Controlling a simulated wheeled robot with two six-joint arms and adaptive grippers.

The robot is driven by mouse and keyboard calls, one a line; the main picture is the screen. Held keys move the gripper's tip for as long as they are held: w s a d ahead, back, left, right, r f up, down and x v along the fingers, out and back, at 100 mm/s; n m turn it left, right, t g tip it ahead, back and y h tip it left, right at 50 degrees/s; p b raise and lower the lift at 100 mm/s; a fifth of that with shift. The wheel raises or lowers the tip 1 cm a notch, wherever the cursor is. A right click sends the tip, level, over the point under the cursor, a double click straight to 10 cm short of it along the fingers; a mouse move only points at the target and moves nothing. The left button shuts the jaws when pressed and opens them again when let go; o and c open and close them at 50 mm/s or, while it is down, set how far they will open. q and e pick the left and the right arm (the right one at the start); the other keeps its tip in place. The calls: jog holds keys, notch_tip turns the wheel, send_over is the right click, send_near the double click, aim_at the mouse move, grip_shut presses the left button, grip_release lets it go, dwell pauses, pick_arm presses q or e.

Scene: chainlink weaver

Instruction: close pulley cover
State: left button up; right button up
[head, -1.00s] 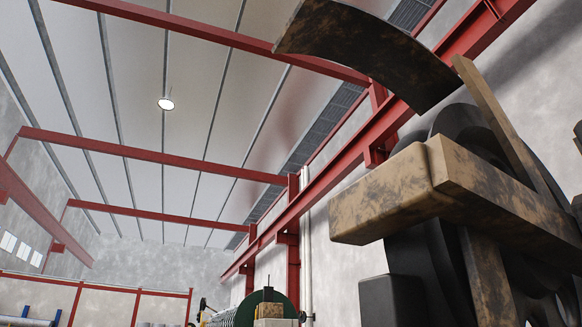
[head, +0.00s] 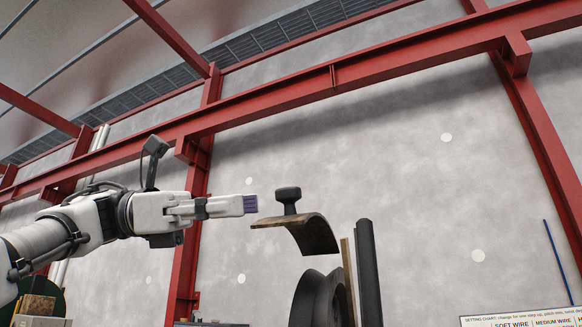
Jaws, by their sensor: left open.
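The pulley cover (head: 314,234) is a curved, rusty brown plate with a black knob (head: 288,196) on its top. It stands raised over the dark round pulley (head: 316,298), with a gap between them. My left gripper (head: 250,205) comes in from the left with purple-grey fingertips. It is open and empty, just left of the knob and slightly above the cover's left edge, apart from both. My right gripper is out of view. The lower part of the pulley is cut off by the frame.
A dark upright post (head: 369,270) and a thin wooden strip (head: 347,275) stand right of the pulley. A setting chart (head: 525,318) is at the lower right. A grey wall (head: 430,200) and red beams lie behind. The air above the cover is free.

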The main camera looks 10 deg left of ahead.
aim_at(290, 190)
pick_arm(q)
jog(key=shift+m, duration=0.3)
jog(key=d, duration=0.4)
jog(key=d+p, duration=0.1)
jog(key=shift+s+d+r, duration=0.2)
jog(key=shift+d+r, duration=0.15)
jog(key=shift+d, duration=0.05)
jog(key=shift+s+d, duration=0.25)
jog(key=shift+d, duration=0.8)
jog(key=shift+s, duration=0.35)
jog(key=shift+s+a+r, duration=0.1)
jog(key=shift+s+a, duration=0.05)
jog(key=shift+s, duration=0.05)
jog(key=shift+w+a, duration=0.25)
jog(key=shift+w, duration=0.05)
jog(key=c, duration=0.8)
grip_shut()
